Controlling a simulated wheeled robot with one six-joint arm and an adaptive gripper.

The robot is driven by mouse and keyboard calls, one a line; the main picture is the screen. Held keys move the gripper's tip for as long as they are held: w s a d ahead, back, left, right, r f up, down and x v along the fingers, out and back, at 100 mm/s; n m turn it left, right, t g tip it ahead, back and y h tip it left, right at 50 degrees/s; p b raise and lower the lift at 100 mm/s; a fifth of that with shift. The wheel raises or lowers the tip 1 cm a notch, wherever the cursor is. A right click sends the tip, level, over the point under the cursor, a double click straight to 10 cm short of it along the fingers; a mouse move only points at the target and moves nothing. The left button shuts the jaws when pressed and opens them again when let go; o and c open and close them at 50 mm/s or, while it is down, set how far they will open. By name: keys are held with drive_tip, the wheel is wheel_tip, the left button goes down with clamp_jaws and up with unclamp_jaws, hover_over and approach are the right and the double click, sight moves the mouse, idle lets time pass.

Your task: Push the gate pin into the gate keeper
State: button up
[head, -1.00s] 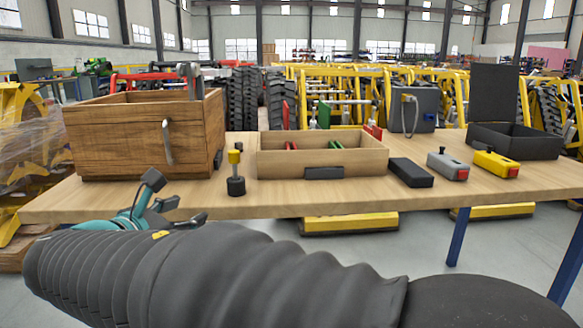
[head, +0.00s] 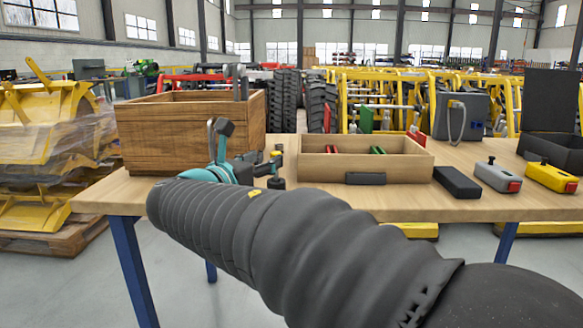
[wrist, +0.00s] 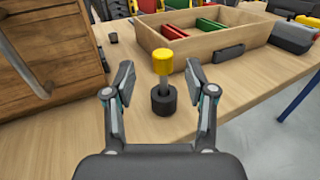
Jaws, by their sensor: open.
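The gate pin (wrist: 162,62) has a yellow head on a thin pale shaft and stands upright in a black round block, which looks like the gate keeper (wrist: 164,98). A length of shaft shows between the head and the block. The block stands on the table near its front edge. My gripper (wrist: 160,88) is open and empty, with one finger on each side of the pin in the wrist view; I see no contact. In the head view the black block (head: 276,183) shows just beyond my gripper, and the pin is partly hidden by it.
A wooden crate with a handle (head: 190,140) stands close on the left. A shallow wooden tray (head: 395,167) with a black front tab is on the right. A black block (head: 457,182), a grey box (head: 497,177) and a yellow box (head: 551,176) stand farther right on the table (head: 340,200).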

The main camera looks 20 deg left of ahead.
sight(272, 154)
drive_tip(key=shift+x, duration=2.7)
drive_tip(key=shift+s+d+r, duration=0.1)
drive_tip(key=shift+d+r, duration=0.05)
clamp_jaws()
